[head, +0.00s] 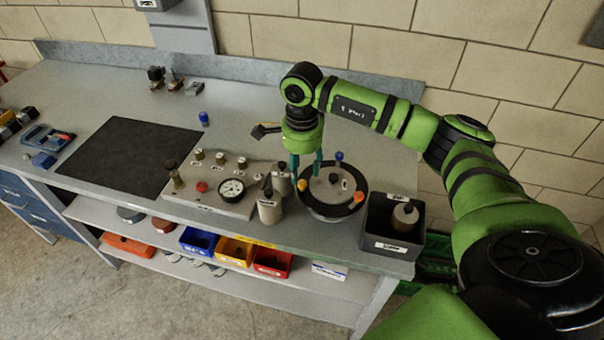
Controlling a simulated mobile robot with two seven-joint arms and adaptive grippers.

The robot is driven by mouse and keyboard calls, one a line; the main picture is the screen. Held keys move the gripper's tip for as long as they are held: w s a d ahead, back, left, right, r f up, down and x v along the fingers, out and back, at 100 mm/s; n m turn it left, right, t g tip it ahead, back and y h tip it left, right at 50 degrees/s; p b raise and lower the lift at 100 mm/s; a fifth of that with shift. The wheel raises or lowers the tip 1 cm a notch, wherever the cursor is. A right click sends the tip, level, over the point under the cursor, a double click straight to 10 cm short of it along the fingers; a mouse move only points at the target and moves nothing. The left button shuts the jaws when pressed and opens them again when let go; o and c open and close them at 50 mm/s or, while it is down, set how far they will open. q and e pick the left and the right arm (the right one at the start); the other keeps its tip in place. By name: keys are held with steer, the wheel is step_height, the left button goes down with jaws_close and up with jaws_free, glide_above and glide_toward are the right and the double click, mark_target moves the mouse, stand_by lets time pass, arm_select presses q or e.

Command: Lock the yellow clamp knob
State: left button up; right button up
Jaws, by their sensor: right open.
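A round fixture (322,209) with a black rim and a pale disc stands on the bench. My left gripper is out of view.
Grey canisters (269,208) and a gauge panel (215,186) stand close left of the fixture. A dark bin (392,226) stands close right. The black mat (128,157) is clear.

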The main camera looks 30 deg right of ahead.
mark_target(302, 182)
step_height(302, 182, down, 3)
steer(key=shift+f+p, duration=0.15)
steer(key=shift+p, duration=0.35)
steer(key=shift+f, duration=0.3)
jaws_close()
